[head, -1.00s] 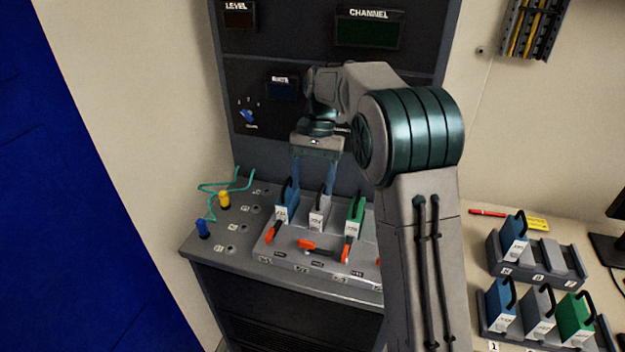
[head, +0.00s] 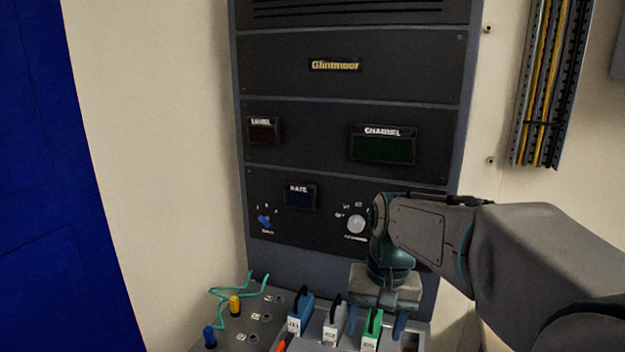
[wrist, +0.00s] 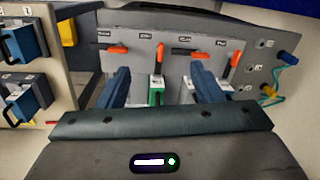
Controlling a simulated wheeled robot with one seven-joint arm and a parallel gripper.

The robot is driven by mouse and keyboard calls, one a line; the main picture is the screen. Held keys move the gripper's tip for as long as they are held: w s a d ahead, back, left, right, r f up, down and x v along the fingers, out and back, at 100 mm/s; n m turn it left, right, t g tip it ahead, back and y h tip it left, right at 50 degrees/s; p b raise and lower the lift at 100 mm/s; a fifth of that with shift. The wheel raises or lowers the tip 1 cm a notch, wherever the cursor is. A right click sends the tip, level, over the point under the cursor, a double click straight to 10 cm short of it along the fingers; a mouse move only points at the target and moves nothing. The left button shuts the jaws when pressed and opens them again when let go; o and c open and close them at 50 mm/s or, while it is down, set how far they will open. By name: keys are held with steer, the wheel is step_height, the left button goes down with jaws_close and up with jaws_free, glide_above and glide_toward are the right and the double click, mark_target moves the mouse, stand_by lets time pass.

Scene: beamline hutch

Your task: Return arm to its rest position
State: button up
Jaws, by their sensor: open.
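My gripper (head: 377,324) is at the lower right of the head view, pointing down at the sloped module bank on the console. Its two blue fingers are apart, one to each side of the green module (head: 372,328). In the wrist view the green module (wrist: 157,90) shows between the fingers, with no finger seen touching it. The forearm reaches in from the right. A white-fronted grey module (head: 332,322) and a blue module (head: 299,315) stand left of the gripper. The lower part of the bank is cut off in the head view.
The dark rack panel (head: 355,80) rises close behind my gripper, with a channel knob (head: 356,224) and a blue knob (head: 264,221). Yellow and blue plugs with green cable (head: 235,304) stand at left. The wrist view shows orange levers (wrist: 160,52) and spare blue modules (wrist: 22,42).

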steer(key=s+d+f+n+t+h, duration=0.1)
steer(key=s+d+f+n+t, duration=0.1)
steer(key=s, duration=1)
step_height(320, 180, down, 2)
steer(key=shift+s+d+t, duration=0.15)
steer(key=shift+d+t, duration=0.45)
steer(key=shift+d, duration=0.45)
